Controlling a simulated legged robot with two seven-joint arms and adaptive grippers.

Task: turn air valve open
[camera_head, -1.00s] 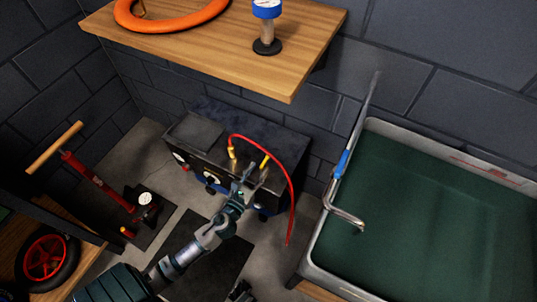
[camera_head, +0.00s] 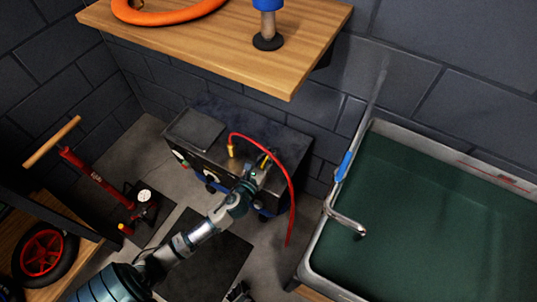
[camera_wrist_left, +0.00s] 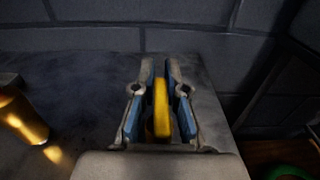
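The yellow valve handle (camera_wrist_left: 161,108) stands up on the dark compressor-like box (camera_head: 285,145). In the left wrist view it lies between the two blue-padded fingers of my left gripper (camera_wrist_left: 161,95), with narrow gaps seen on both sides. The gripper is open around the handle. In the head view my left gripper (camera_head: 262,168) reaches the right part of the box top and hides most of the handle. A brass fitting (camera_head: 231,151) with a red hose (camera_head: 275,150) stands just left of it.
A wooden shelf (camera_head: 210,50) with an orange ring (camera_head: 165,14) overhangs behind the box. A grey basin (camera_head: 315,245) with a tap (camera_head: 345,225) stands to the right. A red floor pump (camera_head: 98,182) and a wheel (camera_head: 43,252) are at the left.

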